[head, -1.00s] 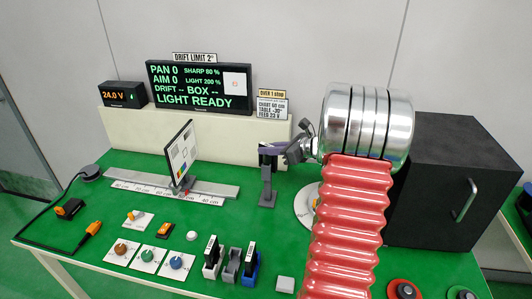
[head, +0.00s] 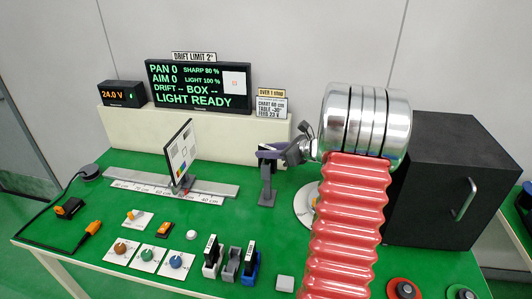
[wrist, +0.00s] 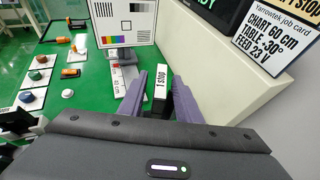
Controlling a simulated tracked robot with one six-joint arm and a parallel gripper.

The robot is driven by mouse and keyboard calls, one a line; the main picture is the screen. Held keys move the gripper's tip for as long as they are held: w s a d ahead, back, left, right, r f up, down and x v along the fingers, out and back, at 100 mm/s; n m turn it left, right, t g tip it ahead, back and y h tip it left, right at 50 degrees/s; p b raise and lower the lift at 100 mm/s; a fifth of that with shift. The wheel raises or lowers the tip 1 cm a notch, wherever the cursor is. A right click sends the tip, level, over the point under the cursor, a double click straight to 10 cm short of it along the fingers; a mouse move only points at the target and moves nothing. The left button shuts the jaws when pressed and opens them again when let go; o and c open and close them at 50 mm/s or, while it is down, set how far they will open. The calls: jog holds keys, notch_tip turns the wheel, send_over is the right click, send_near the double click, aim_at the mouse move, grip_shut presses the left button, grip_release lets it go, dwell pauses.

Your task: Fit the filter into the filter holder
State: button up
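The filter (wrist: 161,92), a dark plate with a white "1 stop" label, stands between my fingertips in the wrist view. My gripper (head: 270,152) is at the top of the filter holder (head: 267,186), a dark post on the green table. In the wrist view my purple fingers (wrist: 160,98) are spread, with a gap showing between the left finger and the filter. The filter appears to be in the holder, but its lower edge and the slot are hidden.
The test chart (head: 181,152) stands on a scale rail (head: 215,190) to the left. A rack holds two more filters (head: 211,252) with a grey empty slot (head: 231,266) between them. A black box (head: 450,185) stands right.

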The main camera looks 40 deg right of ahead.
jog(key=shift+r, duration=0.1)
jog(key=v, duration=1.2)
dwell(0.4)
